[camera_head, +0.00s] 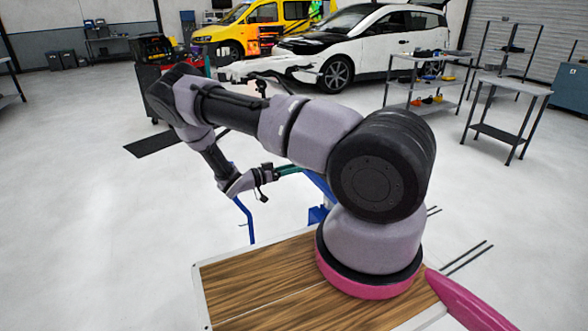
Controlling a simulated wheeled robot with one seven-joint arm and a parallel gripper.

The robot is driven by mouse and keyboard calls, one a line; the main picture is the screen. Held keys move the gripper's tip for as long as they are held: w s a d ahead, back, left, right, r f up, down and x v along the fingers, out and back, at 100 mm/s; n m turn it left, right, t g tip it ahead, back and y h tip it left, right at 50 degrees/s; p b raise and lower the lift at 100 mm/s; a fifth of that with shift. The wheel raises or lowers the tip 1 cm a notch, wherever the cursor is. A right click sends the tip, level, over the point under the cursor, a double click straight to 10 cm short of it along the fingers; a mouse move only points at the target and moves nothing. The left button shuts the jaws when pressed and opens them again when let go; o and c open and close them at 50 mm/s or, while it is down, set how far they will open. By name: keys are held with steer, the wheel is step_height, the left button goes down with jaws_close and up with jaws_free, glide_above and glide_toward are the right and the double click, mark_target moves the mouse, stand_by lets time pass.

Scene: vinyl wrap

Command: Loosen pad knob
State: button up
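My gripper (266,180) is small in the picture, at the end of my arm that reaches out and down to the left of the arm's base. It is beside the teal-green end (288,170) of a blue stand (318,214). I cannot tell whether it touches the stand, or whether its fingers are open or shut. A pad knob cannot be made out. The stand is partly hidden behind my arm.
A white car (385,42) with its front parts exposed and a yellow van (262,24) stand at the back. A red-and-black tool cart (154,65) is at the back left. Metal shelves (428,85) and a workbench (508,100) stand at the right.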

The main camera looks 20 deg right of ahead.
steer(key=shift+r+n, duration=0.15)
steer(key=shift+n, duration=15.85)
steer(key=o, duration=1.4)
steer(key=shift+c, duration=0.2)
steer(key=shift+a, duration=0.15)
